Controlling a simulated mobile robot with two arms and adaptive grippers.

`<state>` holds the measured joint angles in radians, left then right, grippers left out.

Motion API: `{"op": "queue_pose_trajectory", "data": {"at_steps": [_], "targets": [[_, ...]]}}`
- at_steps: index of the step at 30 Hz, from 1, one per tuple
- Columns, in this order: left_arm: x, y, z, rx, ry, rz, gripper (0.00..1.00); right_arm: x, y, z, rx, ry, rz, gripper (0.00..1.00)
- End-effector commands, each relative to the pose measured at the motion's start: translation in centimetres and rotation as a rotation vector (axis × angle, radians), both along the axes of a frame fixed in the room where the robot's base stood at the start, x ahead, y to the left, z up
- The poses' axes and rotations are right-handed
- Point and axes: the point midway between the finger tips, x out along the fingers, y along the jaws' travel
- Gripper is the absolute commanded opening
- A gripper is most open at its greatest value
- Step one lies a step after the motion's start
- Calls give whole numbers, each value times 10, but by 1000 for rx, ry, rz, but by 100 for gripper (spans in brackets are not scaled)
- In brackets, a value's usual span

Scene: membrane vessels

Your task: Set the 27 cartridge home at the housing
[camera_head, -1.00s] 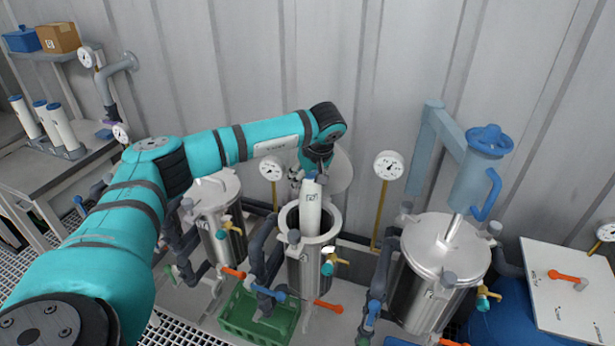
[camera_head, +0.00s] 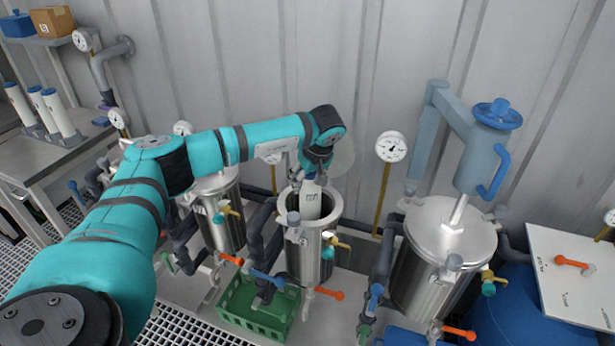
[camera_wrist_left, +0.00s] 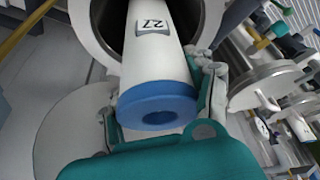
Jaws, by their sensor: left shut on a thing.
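The white cartridge (camera_head: 312,202) carries a label, which reads 27 in the left wrist view (camera_wrist_left: 153,27). Its blue end cap (camera_wrist_left: 157,105) faces my left wrist camera. My left gripper (camera_wrist_left: 160,100) is shut on the cartridge near this cap. The cartridge stands nearly upright with its lower part inside the open steel housing (camera_head: 309,250), the middle vessel. Its lower end is hidden inside the housing, so I cannot tell whether it touches the bottom. In the head view my left gripper (camera_head: 312,176) is just above the housing mouth. My right gripper is not in view.
A lidded vessel (camera_head: 440,265) with a blue lifting arm (camera_head: 485,150) stands at the right. Another lidded vessel (camera_head: 218,210) stands at the left. A green crate (camera_head: 255,312) sits below. Several white cartridges (camera_head: 50,110) stand on a left-hand bench. Gauges and valve handles crowd the vessels.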

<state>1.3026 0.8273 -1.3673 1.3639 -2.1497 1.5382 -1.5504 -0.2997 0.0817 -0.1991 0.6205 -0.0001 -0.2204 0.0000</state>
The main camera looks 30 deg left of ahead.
Motion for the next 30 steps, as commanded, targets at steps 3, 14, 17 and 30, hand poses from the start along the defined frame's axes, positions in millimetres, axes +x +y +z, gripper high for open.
{"op": "queue_pose_trajectory", "data": {"at_steps": [3, 14, 17, 30], "targets": [[0, 0, -9, 1, 0, 0, 0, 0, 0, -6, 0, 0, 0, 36], [0, 0, -31, 1, 0, 0, 0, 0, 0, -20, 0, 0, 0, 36], [0, 0, -37, 1, 0, 0, 0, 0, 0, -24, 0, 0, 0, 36], [0, 0, -63, 1, -1, 1, 0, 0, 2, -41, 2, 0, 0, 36]]}}
